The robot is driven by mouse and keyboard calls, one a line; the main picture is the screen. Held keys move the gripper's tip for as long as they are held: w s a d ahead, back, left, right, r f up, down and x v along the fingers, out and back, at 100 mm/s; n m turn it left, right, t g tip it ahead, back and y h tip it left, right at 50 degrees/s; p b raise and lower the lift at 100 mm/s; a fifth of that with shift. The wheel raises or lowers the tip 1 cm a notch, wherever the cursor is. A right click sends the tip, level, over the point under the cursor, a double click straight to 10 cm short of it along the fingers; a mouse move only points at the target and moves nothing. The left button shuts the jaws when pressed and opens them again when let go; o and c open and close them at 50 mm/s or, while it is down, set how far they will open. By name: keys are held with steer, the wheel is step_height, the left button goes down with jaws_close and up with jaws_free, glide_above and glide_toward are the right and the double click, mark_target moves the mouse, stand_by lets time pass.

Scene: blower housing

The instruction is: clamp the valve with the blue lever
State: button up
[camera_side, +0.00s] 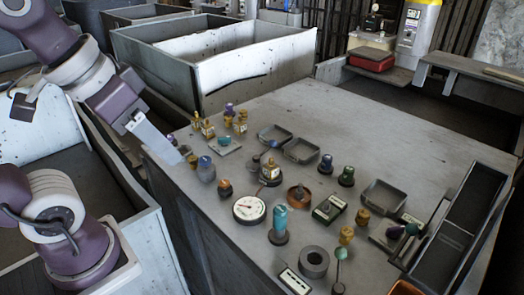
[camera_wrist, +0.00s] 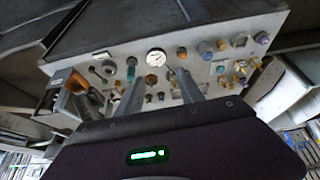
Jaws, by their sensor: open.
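Several small brass valve-like parts stand on the grey bench, among them a group near its left edge (camera_side: 208,129) and one near the middle (camera_side: 270,170). A part with a blue top (camera_side: 205,165) stands near the left edge, and a small plate with a blue-green piece (camera_side: 223,145) lies behind it. I cannot tell for certain which is the valve with the blue lever. My gripper (camera_side: 178,154) is above the bench's left edge, apart from the parts. In the wrist view my gripper (camera_wrist: 160,76) is open, its fingers spread with nothing held between them.
A round white gauge (camera_side: 249,208), a teal cylinder (camera_side: 280,222) and a grey ring (camera_side: 314,262) stand towards the front. Shallow grey trays (camera_side: 300,151) and a long dark bin (camera_side: 455,235) take up room. The bench's back right is clear.

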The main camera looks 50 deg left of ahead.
steer(key=w+a+r+n+g, duration=0.1)
steer(key=w+a+r+g, duration=0.15)
steer(key=w, duration=0.95)
steer(key=n+g+h, duration=0.1)
steer(key=g+h, duration=0.1)
glide_above(272, 140)
steer(key=a, duration=0.2)
step_height(272, 140, down, 15)
steer(key=f, duration=0.2)
steer(key=d+f, duration=0.1)
steer(key=f, duration=0.3)
steer(key=shift+d+f, duration=0.3)
steer(key=shift+f, duration=0.35)
steer(key=shift+c, duration=0.3)
jaws_close()
